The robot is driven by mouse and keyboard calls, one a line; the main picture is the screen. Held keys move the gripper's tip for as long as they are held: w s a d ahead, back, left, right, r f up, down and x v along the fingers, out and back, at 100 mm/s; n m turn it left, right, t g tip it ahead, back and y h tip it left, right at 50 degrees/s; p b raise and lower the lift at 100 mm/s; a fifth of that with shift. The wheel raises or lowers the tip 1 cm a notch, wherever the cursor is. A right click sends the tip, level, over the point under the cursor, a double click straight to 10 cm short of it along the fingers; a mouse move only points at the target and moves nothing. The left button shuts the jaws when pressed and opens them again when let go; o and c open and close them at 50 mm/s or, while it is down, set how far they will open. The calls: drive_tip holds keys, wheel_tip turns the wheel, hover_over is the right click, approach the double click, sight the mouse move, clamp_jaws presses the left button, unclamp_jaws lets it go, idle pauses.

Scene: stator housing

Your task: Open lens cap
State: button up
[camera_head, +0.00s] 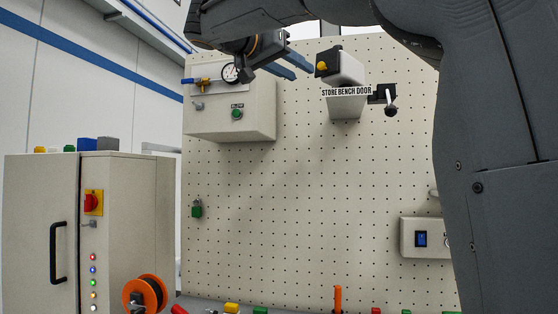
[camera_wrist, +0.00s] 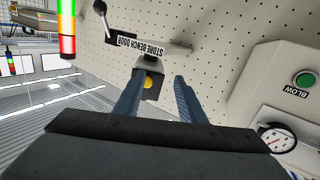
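A pale box-shaped device (camera_head: 347,68) is mounted on the pegboard and has a black cap (camera_head: 332,57) with a yellow knob (camera_head: 321,67) on its near end. I take this black end piece to be the lens cap; no lens shows. My gripper (camera_head: 303,73) is just left of the cap, its two blue-grey fingers spread and pointing toward it. In the wrist view, my gripper (camera_wrist: 158,76) is open and empty.
A "STORE BENCH DOOR" sign (camera_head: 346,91) and a black lever (camera_head: 390,98) are by the device. A panel box (camera_head: 228,110) with a gauge (camera_head: 230,72) and green button is left. A cabinet (camera_head: 40,220) stands far left. The pegboard (camera_head: 300,200) below is largely clear.

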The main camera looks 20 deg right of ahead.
drive_tip(key=w+a+f+n+y, duration=0.1)
drive_tip(key=w+f+n+y, duration=0.1)
drive_tip(key=f, duration=0.8)
drive_tip(key=w+f+n+y+p, duration=0.1)
drive_tip(key=w+f+n+y, duration=0.2)
drive_tip(key=f, duration=0.8)
drive_tip(key=shift+w+a+f+n, duration=0.15)
drive_tip(key=shift+w+a+n, duration=0.35)
drive_tip(key=shift+n, duration=0.5)
drive_tip(key=shift+d, duration=0.1)
wheel_tip(320, 180, up, 13)
drive_tip(key=s+m+h+b, duration=0.1)
drive_tip(key=m+h+b, duration=0.1)
drive_tip(key=m+h, duration=0.4)
drive_tip(key=m, duration=0.2)
approach(320, 65)
drive_tip(key=shift+g, duration=0.3)
drive_tip(key=x, duration=0.6)
drive_tip(key=shift+w+d+r, duration=0.15)
drive_tip(key=shift+r, duration=0.2)
drive_tip(key=shift+w+d+f, duration=0.15)
drive_tip(key=shift+w+d, duration=0.2)
drive_tip(key=shift+d, duration=0.2)
clamp_jaws()
